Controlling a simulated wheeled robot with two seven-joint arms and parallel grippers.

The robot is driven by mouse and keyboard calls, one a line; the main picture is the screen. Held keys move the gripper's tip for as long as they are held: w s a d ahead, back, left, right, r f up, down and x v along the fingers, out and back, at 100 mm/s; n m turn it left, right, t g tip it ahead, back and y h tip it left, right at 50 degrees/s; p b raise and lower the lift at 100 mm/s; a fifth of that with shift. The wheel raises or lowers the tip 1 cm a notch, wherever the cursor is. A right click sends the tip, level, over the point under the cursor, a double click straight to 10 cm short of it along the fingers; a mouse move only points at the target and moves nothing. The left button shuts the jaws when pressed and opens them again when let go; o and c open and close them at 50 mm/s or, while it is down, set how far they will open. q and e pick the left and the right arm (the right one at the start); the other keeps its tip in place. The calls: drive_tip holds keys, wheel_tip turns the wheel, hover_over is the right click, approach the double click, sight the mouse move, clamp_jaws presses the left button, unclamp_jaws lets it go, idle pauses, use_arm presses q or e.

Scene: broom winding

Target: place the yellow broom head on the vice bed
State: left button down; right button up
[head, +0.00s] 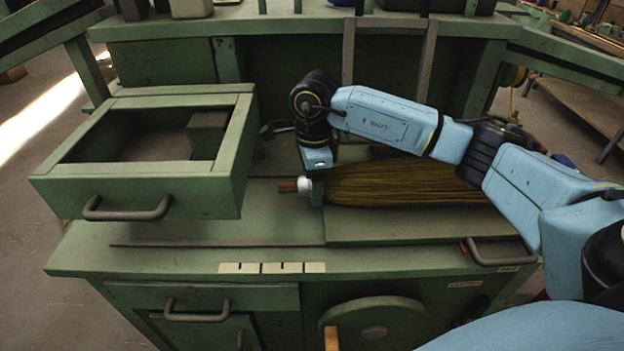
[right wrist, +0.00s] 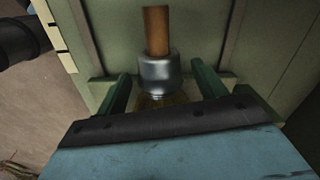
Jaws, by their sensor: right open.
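The yellow broom head (head: 410,184) lies on its side on the green workbench, with its bristles to the right. Its metal collar (head: 304,185) and short wooden stub (head: 288,186) point left. The bristles rest over a flat raised green plate (head: 420,229), which looks like the vice bed, though I cannot be sure. My right gripper (head: 316,190) points down at the neck. In the right wrist view, the open fingers of my right gripper (right wrist: 163,88) stand on either side of the neck, beside the collar (right wrist: 159,73). Contact cannot be told. My left gripper is out of view.
An open green drawer box (head: 140,180) with a handle stands at the left of the bench. A handle (head: 497,254) sits at the front right. A wheel with a wooden grip (head: 372,326) is below the front edge. The bench top at front left is clear.

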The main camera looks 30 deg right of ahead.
wheel_tip(320, 180, up, 12)
drive_tip(key=shift+d+p, duration=0.15)
drive_tip(key=shift+p, duration=0.15)
idle(0.3)
